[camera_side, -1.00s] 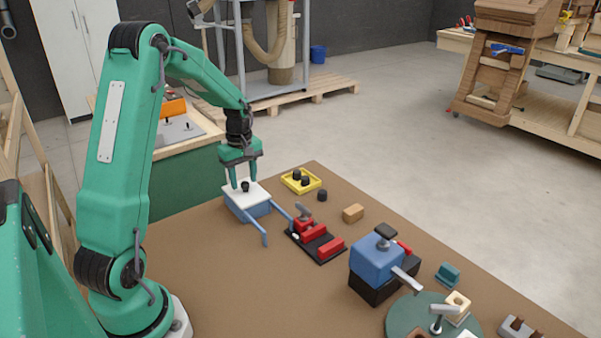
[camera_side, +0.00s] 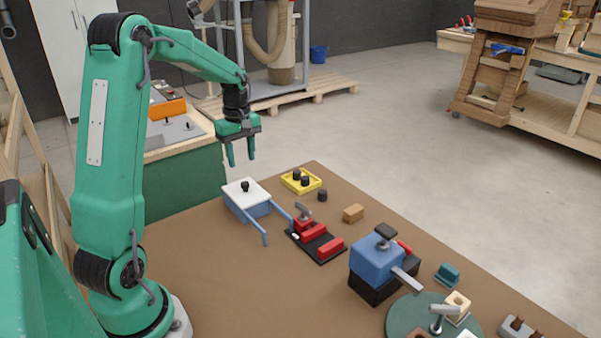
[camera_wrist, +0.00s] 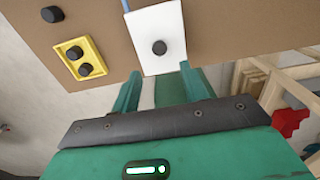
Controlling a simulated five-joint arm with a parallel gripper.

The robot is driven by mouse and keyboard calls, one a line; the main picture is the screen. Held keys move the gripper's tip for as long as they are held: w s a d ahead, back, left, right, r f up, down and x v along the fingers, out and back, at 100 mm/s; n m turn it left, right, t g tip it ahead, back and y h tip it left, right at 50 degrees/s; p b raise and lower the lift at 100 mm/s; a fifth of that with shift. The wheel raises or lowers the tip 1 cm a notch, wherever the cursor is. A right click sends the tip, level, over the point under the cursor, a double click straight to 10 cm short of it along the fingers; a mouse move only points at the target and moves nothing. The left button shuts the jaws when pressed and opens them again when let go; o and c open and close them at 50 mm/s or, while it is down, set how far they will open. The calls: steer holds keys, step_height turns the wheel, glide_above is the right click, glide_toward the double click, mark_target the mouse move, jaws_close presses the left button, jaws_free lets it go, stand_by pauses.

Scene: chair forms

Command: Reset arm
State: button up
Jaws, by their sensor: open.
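My gripper (camera_side: 241,158) is open and empty, with its fingers pointing down. It hangs in the air above the far left edge of the brown table (camera_side: 220,262). Below it is a blue box with a white lid (camera_side: 240,187) and a black knob (camera_side: 245,186) on top. In the wrist view my gripper (camera_wrist: 158,82) shows its two fingers apart, with the white lid (camera_wrist: 158,22) and its knob beyond the fingertips.
A yellow tray (camera_side: 290,185) with black knobs, a loose black knob (camera_side: 322,195), a wooden block (camera_side: 353,213), a red clamp fixture (camera_side: 331,247), a blue press (camera_side: 373,264) and a green disc (camera_side: 405,316) stand on the table. The near left table area is clear.

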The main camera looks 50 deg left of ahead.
steer(key=shift+r, duration=0.35)
steer(key=shift+d, duration=0.1)
steer(key=s+d+r+m+t, duration=0.1)
steer(key=s+d+r+m, duration=0.1)
steer(key=d+r+m, duration=0.35)
steer(key=s+d+r+m+t, duration=0.1)
steer(key=s+d+r+m, duration=0.15)
steer(key=d, duration=0.65)
steer(key=s+d+r+m+t, duration=0.1)
steer(key=s+d+m+t, duration=0.2)
steer(key=s+d+m, duration=0.7)
steer(key=shift+d+t, duration=0.3)
steer(key=shift+d, duration=0.1)
